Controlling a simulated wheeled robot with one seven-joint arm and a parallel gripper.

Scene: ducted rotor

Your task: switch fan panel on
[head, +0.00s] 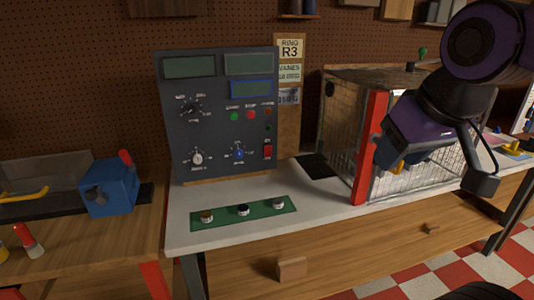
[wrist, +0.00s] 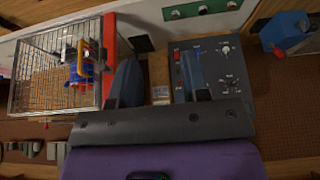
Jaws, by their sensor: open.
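The fan panel (head: 222,115) is a dark grey upright box on the white bench in the head view, with three displays, several knobs and small buttons. A red switch (head: 268,152) sits at its lower right; its position is too small to tell. In the wrist view the panel (wrist: 240,85) shows right of centre, partly hidden by a finger, with a red switch (wrist: 177,56) near that finger. My gripper (wrist: 157,78) is open and empty. In the head view my gripper (head: 432,165) is right of the panel, in front of the wire cage, apart from the switch.
A wire cage (head: 335,135) with a red post (head: 370,148) stands right of the panel. A green strip (head: 242,213) with three small knobs lies in front of the panel. A blue box (head: 110,187) stands on the left bench. The white bench front is otherwise mostly clear.

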